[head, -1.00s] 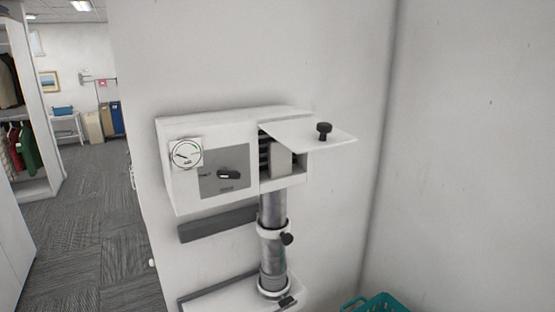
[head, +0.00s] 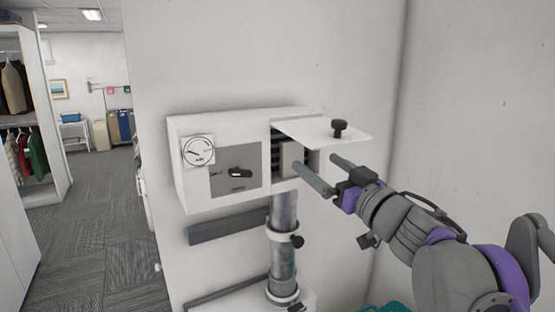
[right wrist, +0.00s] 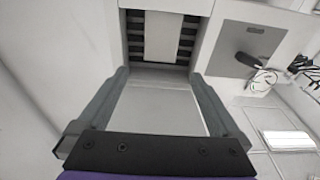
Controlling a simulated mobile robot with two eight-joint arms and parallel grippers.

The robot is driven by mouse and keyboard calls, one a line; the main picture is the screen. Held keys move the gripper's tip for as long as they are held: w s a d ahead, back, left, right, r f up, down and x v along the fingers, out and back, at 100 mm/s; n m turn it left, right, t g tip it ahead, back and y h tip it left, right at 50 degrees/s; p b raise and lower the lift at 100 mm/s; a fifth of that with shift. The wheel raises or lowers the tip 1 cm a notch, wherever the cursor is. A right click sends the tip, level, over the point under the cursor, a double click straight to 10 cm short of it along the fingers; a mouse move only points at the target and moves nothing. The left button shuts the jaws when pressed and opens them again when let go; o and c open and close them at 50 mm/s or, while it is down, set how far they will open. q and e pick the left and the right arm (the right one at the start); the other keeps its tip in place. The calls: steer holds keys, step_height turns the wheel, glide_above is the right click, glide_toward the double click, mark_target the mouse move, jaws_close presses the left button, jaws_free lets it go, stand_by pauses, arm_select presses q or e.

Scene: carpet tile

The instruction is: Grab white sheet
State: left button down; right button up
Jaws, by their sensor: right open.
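A pale white sheet (head: 291,157) stands upright inside the open compartment at the right end of the white wall box (head: 190,190). In the right wrist view the sheet (right wrist: 163,38) is in front of dark slats. My right gripper (head: 315,163) is open at the compartment's mouth, under the raised flap. The right wrist view shows the open fingers (right wrist: 160,77) apart with no sheet between them. My left gripper is not in view.
The white flap (head: 315,135) with a black knob sticks out above the opening. A grey pipe (head: 283,212) runs down below the box. A teal basket (head: 385,308) sits at the bottom edge. Open carpeted floor (head: 85,200) lies at the left.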

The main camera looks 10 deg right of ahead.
mark_target(294, 147)
steer(key=x, duration=0.4)
steer(key=shift+w+p, duration=0.25)
steer(key=shift+p, duration=0.1)
steer(key=shift+w+a+r, duration=0.15)
steer(key=shift+w+a, duration=0.05)
steer(key=shift+w, duration=0.05)
steer(key=p+x, duration=0.1)
steer(key=x, duration=0.3)
steer(key=shift+w+a, duration=0.2)
steer(key=shift+w, duration=0.1)
steer(key=shift+s, duration=0.25)
steer(key=shift+c, duration=1.4)
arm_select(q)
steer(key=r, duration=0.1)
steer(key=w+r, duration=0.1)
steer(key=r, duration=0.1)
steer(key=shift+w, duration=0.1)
arm_select(e)
steer(key=c, duration=1)
